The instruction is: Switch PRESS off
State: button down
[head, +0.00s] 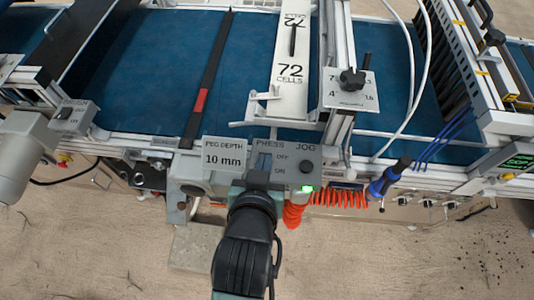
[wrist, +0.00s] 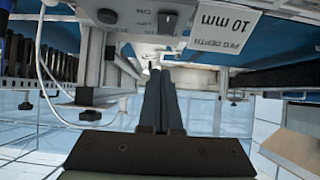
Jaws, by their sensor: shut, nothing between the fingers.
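In the upside-down wrist view the dark switch (wrist: 168,22) shows on the box face. My gripper (head: 258,182) is shut and empty, with its tips just below the switch in the head view. In the wrist view the shut fingers (wrist: 159,76) point toward the box. I cannot tell whether they touch it. The rocker's tilt is too small to read. A green light (head: 307,189) glows at the box's lower right.
The JOG knob (head: 305,167) sits right of the switch. A PEG DEPTH 10 mm card (head: 225,157) stands to the left. Orange coiled hose (head: 338,199) and a blue-handled tool (head: 388,180) hang to the right. Open floor lies in front.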

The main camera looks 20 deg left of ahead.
jog(key=x, duration=0.5)
jog(key=shift+r, duration=0.1)
jog(key=f, duration=0.1)
jog(key=w+f, duration=0.1)
jog(key=f, duration=0.1)
jog(key=shift+a+f, duration=0.15)
jog(key=shift+w+f, duration=0.1)
jog(key=shift+f, duration=0.4)
jog(key=shift+p, duration=0.35)
jog(key=shift+w+a+r+g+p, duration=0.15)
jog(key=shift+w+g+p, duration=0.2)
jog(key=shift+p, duration=0.75)
jog(key=shift+s+f+g, duration=0.1)
jog(key=shift+f+g, duration=0.15)
jog(key=shift+f, duration=0.25)
jog(key=shift+s, duration=0.15)
